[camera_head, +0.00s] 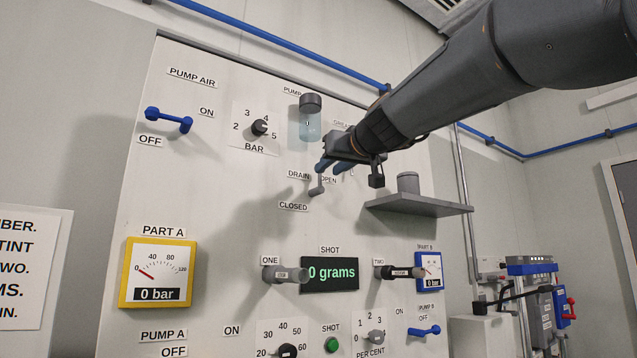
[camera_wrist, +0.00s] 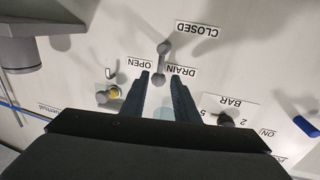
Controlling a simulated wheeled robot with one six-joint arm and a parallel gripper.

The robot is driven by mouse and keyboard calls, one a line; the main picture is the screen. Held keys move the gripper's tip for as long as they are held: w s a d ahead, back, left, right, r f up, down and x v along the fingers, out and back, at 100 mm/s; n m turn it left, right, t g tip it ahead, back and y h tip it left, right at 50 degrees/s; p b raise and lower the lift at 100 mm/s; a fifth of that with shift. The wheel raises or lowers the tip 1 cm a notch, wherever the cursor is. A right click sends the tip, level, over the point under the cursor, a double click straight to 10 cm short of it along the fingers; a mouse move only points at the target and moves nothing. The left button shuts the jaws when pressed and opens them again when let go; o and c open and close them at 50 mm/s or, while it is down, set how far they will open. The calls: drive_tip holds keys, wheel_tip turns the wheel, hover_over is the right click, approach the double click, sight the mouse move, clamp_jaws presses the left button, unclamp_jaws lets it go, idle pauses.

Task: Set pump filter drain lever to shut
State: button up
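The drain lever (camera_head: 316,187) is a small grey lever on the panel below the pump filter (camera_head: 310,121). It sits between the DRAIN and OPEN labels, with the CLOSED label (camera_head: 293,206) below it. In the wrist view, upside down, the lever (camera_wrist: 162,62) runs from between DRAIN and OPEN toward CLOSED (camera_wrist: 197,30). My gripper (camera_head: 330,167) is just above the lever in the head view. In the wrist view its two dark blue fingers (camera_wrist: 160,77) are apart, one on each side of the lever's end in the picture. Nothing is held; contact cannot be told.
A grey shelf (camera_head: 425,204) with a dark cylinder (camera_head: 408,183) juts out right of the lever. Two handles (camera_head: 287,274) and (camera_head: 400,272) project lower down beside the 0 grams display (camera_head: 330,274). The blue pump air lever (camera_head: 168,120) is at upper left.

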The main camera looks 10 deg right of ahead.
sight(321, 175)
drive_tip(key=p+x, duration=0.2)
drive_tip(key=x, duration=0.5)
drive_tip(key=shift+w+f+p, duration=0.15)
drive_tip(key=shift+w+p, duration=0.05)
drive_tip(key=shift+p, duration=0.2)
clamp_jaws()
